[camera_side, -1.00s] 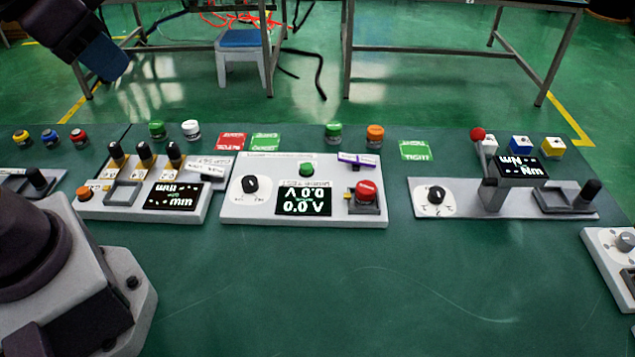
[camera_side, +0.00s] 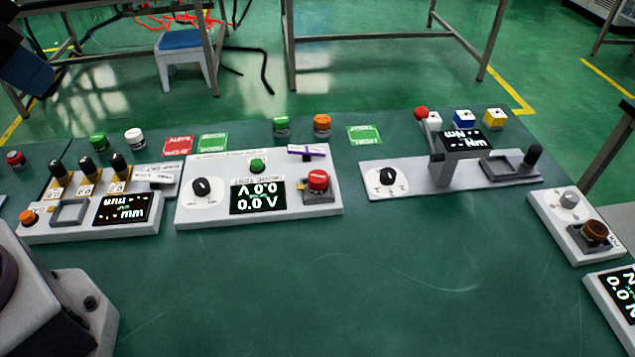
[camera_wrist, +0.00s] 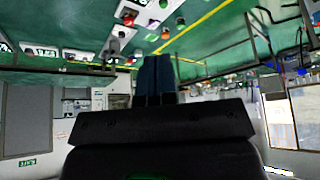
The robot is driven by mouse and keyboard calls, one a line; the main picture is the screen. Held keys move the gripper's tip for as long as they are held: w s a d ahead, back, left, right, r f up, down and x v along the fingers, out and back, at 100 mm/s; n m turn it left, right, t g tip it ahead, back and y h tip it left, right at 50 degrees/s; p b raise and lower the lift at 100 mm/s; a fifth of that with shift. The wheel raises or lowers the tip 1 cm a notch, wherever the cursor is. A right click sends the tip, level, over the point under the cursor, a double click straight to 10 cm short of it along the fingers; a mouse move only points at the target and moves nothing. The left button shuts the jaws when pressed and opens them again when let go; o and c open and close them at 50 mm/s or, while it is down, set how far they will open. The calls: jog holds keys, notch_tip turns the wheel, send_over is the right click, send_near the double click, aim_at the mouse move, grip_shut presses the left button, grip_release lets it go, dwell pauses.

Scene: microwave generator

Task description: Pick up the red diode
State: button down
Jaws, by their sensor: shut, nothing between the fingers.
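A small red cylinder on a dark base, apparently the red diode (camera_side: 15,158), stands on the green table at the far left edge of the side view. In the wrist view, my gripper (camera_wrist: 155,60) shows its two dark blue fingers side by side, closed and empty. A small red part (camera_wrist: 128,19) shows above the fingers there, on the table; I cannot tell whether it is the diode. The fingers touch nothing.
Green (camera_side: 99,142) and white (camera_side: 135,139) cylinders stand right of the red one. A panel with dark probes (camera_side: 89,170), a voltage panel with a red button (camera_side: 317,181) and a torque panel with a red-knobbed lever (camera_side: 421,112) line the table. The front middle is clear.

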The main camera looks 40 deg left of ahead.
dwell(0.3)
jog(key=c, duration=0.5)
grip_release()
jog(key=m+g, duration=0.6)
jog(key=m, duration=1.2)
send_over(318, 176)
notch_tip(318, 176, down, 19)
jog(key=f, duration=0.6)
jog(key=shift+s+d+f, duration=0.1)
jog(key=shift+s+d, duration=0.05)
jog(key=shift+s, duration=0.05)
jog(key=shift+w+f, duration=0.2)
jog(key=shift+f, duration=3)
